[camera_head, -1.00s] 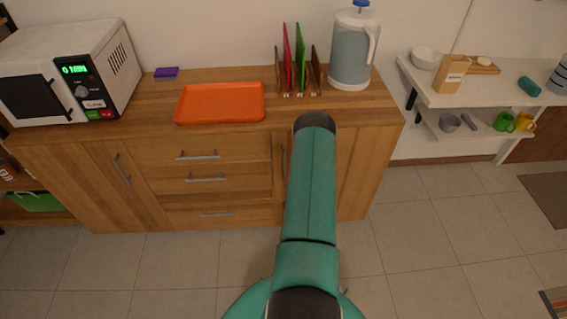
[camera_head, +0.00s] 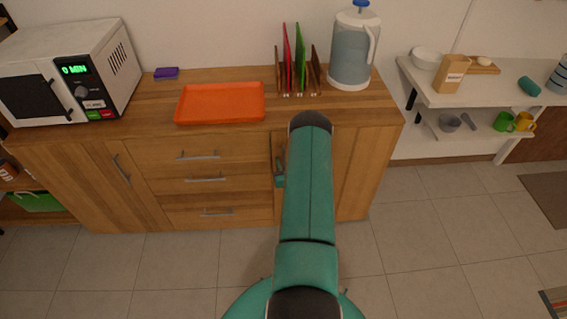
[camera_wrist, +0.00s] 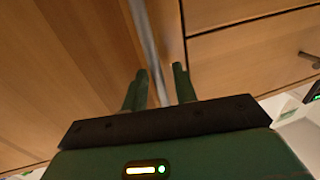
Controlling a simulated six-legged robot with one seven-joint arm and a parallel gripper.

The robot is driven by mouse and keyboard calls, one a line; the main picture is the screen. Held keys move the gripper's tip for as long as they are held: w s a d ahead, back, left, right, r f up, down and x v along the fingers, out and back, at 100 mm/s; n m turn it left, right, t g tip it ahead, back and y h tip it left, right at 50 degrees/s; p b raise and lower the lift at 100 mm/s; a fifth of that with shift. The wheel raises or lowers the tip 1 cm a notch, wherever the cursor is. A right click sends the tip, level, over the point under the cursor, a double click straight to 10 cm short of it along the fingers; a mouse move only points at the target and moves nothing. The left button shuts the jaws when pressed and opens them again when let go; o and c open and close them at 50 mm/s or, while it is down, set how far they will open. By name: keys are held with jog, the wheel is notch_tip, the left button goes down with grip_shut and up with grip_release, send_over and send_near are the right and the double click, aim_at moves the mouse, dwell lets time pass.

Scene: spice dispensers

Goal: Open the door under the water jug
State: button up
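The water jug (camera_head: 354,48) stands at the right end of the wooden counter. The cabinet door (camera_head: 349,165) is below it and looks closed, partly hidden by my arm. Its upright metal handle is near the door's left edge. In the wrist view the handle (camera_wrist: 147,35) runs down between the two green fingers of my gripper (camera_wrist: 160,88). The fingers are apart, one on each side of the bar, and I cannot tell whether either touches it. In the head view only a small part of my gripper (camera_head: 280,178) shows left of my arm.
Drawers (camera_head: 205,180) with metal handles are left of the door. An orange tray (camera_head: 220,103), a rack with coloured boards (camera_head: 299,70) and a microwave (camera_head: 65,75) stand on the counter. A white shelf (camera_head: 480,92) is to the right. The tiled floor in front is clear.

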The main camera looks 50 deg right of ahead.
grip_shut()
jog(key=shift+a, duration=0.1)
